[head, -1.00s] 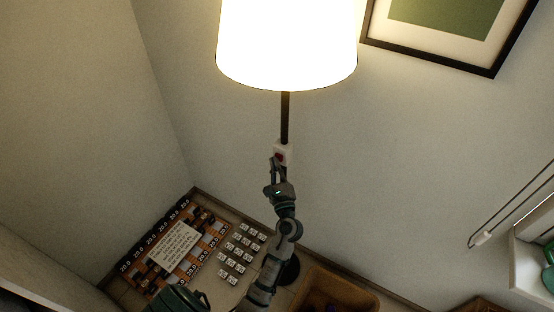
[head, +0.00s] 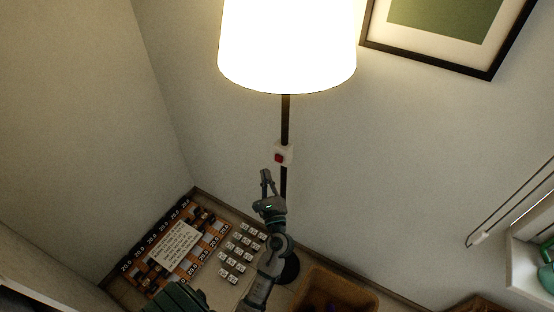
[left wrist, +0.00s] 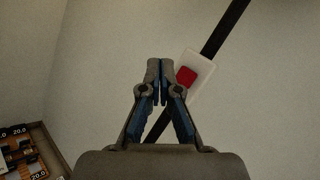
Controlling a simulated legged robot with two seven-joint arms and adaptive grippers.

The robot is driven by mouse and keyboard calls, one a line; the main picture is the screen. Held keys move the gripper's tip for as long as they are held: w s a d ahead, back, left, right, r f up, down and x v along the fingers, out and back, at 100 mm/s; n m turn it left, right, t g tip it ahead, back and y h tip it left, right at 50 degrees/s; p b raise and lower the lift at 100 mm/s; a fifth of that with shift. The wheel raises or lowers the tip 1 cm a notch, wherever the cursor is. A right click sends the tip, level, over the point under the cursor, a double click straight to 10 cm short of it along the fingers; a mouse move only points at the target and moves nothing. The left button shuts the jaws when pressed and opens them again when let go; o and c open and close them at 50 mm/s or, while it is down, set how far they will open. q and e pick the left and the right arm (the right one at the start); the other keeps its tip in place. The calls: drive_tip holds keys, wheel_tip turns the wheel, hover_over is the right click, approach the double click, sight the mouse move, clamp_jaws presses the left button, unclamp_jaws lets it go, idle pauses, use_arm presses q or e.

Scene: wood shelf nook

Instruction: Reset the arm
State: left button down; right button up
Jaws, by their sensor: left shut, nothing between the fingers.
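My left gripper (head: 266,177) is shut and empty, pointing up in front of the lamp pole. In the left wrist view its fingertips (left wrist: 160,68) are together, just left of a white switch box (left wrist: 200,72) with a red button (left wrist: 187,76). In the head view the switch box (head: 284,154) sits on the dark pole (head: 285,115) a little above and right of the fingertips, apart from them in the picture. The lamp's white shade (head: 287,45) glows at the top. My right gripper is not in view.
A board with number labels and a printed card (head: 174,246) lies at the lower left, beside rows of small white tiles (head: 240,247). A brown bin (head: 335,290) stands at the lower right. A framed picture (head: 440,35) hangs on the wall.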

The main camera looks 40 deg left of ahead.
use_arm(q)
drive_tip(key=shift+s+d, duration=0.1)
drive_tip(key=shift+s, duration=0.9)
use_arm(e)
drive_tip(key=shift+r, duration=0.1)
